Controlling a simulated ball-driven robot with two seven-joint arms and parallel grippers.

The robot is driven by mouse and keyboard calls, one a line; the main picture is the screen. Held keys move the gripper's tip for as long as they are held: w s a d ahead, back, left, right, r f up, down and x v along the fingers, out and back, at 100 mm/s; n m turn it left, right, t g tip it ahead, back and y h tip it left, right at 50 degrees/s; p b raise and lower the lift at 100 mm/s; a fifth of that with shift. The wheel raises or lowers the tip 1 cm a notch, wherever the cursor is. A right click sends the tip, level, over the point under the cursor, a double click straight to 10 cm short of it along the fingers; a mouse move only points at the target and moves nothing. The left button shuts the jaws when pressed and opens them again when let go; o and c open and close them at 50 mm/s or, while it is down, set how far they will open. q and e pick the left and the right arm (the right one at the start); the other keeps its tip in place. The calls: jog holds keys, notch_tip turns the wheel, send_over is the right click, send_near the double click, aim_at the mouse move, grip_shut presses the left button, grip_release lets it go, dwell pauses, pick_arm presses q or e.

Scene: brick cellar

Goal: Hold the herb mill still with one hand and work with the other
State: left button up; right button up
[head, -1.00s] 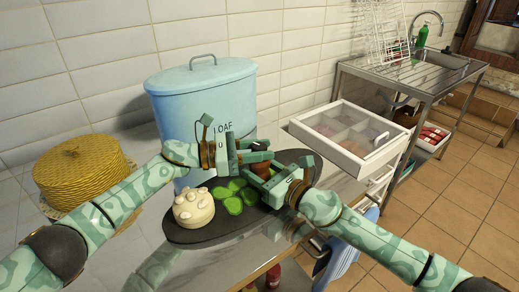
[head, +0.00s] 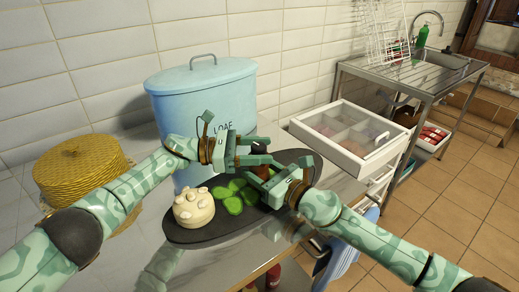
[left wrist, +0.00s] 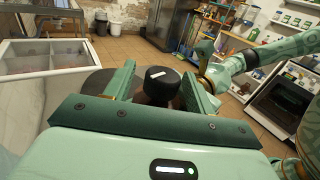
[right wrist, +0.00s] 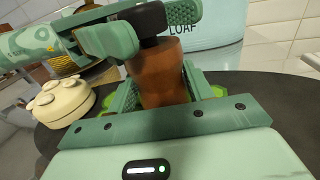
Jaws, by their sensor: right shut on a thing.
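The herb mill stands upright on the dark oval board (head: 190,236); its brown body (right wrist: 163,80) fills the right wrist view, and its dark top (left wrist: 162,82) shows in the left wrist view. My right gripper (head: 264,173) is shut on the body low down, one finger on each side. My left gripper (head: 260,151) is higher, around the mill's head (right wrist: 143,18), with its fingers apart on both sides. In the left wrist view a gap shows between the fingers and the top. In the head view the grippers hide most of the mill.
A cream lidded pot (head: 193,208) and green leaf-shaped pieces (head: 234,200) share the board. Behind stands a blue loaf bin (head: 200,95); a yellow woven basket (head: 80,172) is at left. A white glass-topped case (head: 345,138) is at right, before a steel sink table (head: 400,72).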

pick_arm(q)
jog(key=shift+a, duration=0.1)
jog(key=a, duration=1.2)
jog(key=shift+s, duration=0.15)
jog(key=shift+d, duration=0.15)
